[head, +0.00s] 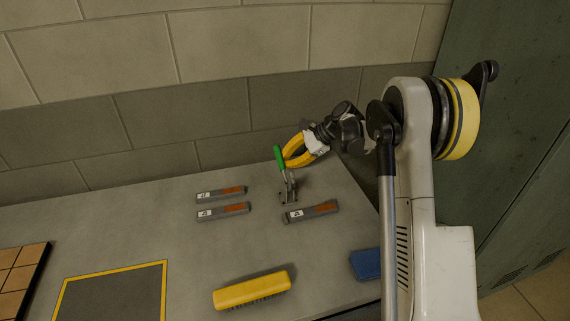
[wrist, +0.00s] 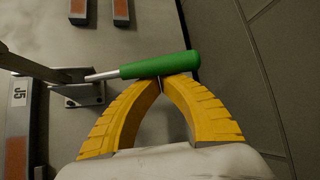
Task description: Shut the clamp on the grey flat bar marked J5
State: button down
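The toggle clamp (head: 288,193) stands on the grey table, with its green handle (head: 279,157) raised. In the wrist view the green handle (wrist: 160,65) lies across my fingertips, and a metal rod joins it to the clamp bracket (wrist: 85,95). The grey flat bar marked J5 (wrist: 18,120) is beside the bracket, with a white label and an orange patch. In the head view the bar by the clamp (head: 312,211) has a label too small to read. My gripper (head: 288,158) has yellow fingers, their tips together against the handle, not around it.
Two similar bars (head: 220,192) (head: 223,212) lie left of the clamp. A yellow brush (head: 252,289) and a blue block (head: 366,264) lie nearer the front. A yellow-bordered dark mat (head: 110,295) is at front left. A block wall (head: 200,120) rises behind the table.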

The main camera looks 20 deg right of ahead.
jog(key=r+n+t, duration=0.1)
jog(key=s+r+t+b, duration=0.1)
jog(key=r+t, duration=0.1)
jog(key=shift+s+n+t+y, duration=0.15)
jog(key=shift+n+t+y, duration=0.15)
jog(key=shift+n, duration=0.1)
jog(key=s+r+n+t, duration=0.1)
jog(key=s+r+t, duration=0.1)
jog(key=s+r, duration=0.2)
jog(key=shift+s+n+t+y+b, duration=0.3)
jog(key=shift+s+y, duration=0.1)
jog(key=shift+s, duration=0.15)
jog(key=shift+s, duration=0.2)
dwell(0.3)
